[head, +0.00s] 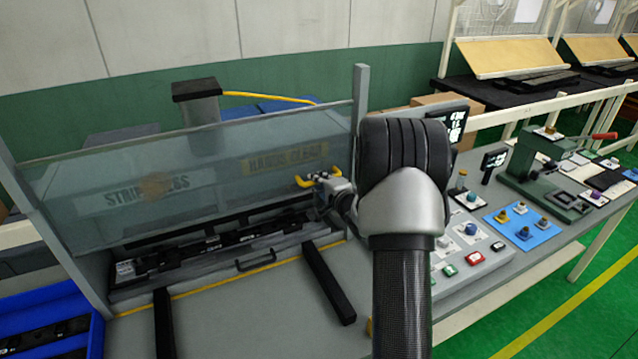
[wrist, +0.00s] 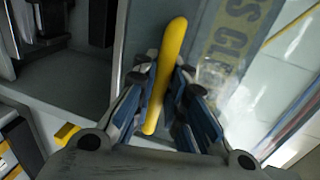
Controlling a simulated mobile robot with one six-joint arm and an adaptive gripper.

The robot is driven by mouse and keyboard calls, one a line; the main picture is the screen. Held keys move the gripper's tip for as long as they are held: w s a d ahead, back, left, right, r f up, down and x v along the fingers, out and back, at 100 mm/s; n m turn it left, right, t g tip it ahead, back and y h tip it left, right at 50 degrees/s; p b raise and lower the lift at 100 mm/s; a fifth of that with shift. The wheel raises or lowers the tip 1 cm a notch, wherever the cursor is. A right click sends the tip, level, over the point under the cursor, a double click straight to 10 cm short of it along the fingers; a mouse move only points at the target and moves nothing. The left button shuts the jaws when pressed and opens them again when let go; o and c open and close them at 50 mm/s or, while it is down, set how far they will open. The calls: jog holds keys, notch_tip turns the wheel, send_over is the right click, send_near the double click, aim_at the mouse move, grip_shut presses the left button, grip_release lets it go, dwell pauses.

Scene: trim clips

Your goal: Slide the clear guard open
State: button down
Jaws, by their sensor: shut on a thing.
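The clear guard (head: 215,150) is a tinted see-through panel between two grey posts at the left of the bench in the head view. It carries the labels "STRIP LEGS" and "HANDS CLEAR". A yellow handle (head: 304,182) is at its lower right. My gripper (head: 322,186) is at this handle, partly hidden by my wrist. In the wrist view, the yellow handle (wrist: 168,60) lies between the blue-sided fingers of my gripper (wrist: 162,85), which are shut on it. The label on the panel shows beside it, cut off and tilted.
A long black fixture (head: 210,250) lies behind and below the panel's lower edge. A button panel (head: 470,255) and a green press (head: 545,165) stand to the right. A blue bin (head: 50,300) is at the far left. Two black bars lie on the front bench.

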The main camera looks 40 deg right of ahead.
jog(key=c, duration=1.6)
grip_release()
jog(key=shift+s, duration=0.1)
jog(key=v, duration=1.2)
